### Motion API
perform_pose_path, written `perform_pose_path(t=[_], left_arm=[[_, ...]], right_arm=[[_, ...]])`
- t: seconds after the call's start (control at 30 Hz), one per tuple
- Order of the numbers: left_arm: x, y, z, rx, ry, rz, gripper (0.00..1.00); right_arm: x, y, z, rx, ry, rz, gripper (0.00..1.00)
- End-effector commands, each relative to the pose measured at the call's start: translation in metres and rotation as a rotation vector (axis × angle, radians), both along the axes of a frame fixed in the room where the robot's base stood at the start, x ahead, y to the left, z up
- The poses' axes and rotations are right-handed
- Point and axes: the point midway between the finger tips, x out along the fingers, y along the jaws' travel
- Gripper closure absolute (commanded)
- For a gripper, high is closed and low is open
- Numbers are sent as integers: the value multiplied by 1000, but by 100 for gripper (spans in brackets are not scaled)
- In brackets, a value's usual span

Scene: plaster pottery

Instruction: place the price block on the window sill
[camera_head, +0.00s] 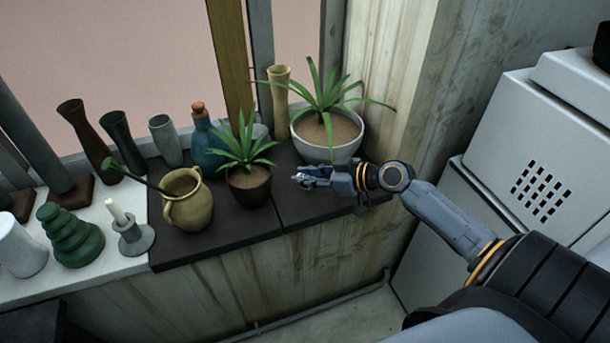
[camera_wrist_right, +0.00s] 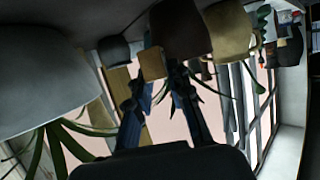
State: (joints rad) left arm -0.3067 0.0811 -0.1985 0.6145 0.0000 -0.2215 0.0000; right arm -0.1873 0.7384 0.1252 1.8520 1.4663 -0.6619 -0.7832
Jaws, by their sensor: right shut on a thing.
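My right gripper (camera_head: 303,180) is over the dark part of the window sill (camera_head: 215,238), between the small brown pot and the large white pot. In the right wrist view its two fingers (camera_wrist_right: 154,84) are shut on a small tan block (camera_wrist_right: 152,64), which I take to be the price block. The block shows at the fingertips there. In the head view I cannot make it out. Whether it touches the sill is not clear. My left gripper is not in view.
The brown pot (camera_head: 249,190) with a plant stands left of the gripper, the white pot (camera_head: 325,155) behind it. A tan jug (camera_head: 188,204), blue bottle (camera_head: 206,148) and candle holder (camera_head: 134,238) stand farther left. Bare sill lies in front of the gripper.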

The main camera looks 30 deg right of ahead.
Motion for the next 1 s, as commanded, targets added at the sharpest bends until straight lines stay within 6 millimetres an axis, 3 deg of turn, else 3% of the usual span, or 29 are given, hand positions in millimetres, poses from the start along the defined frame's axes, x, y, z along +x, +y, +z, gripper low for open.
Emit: perform_pose_path(t=[0.5, 1.0], left_arm=[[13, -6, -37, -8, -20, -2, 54], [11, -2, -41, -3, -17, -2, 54]], right_arm=[[0, 1, -56, 2, 1, 0, 95], [0, 1, -63, 0, 1, 1, 95]])
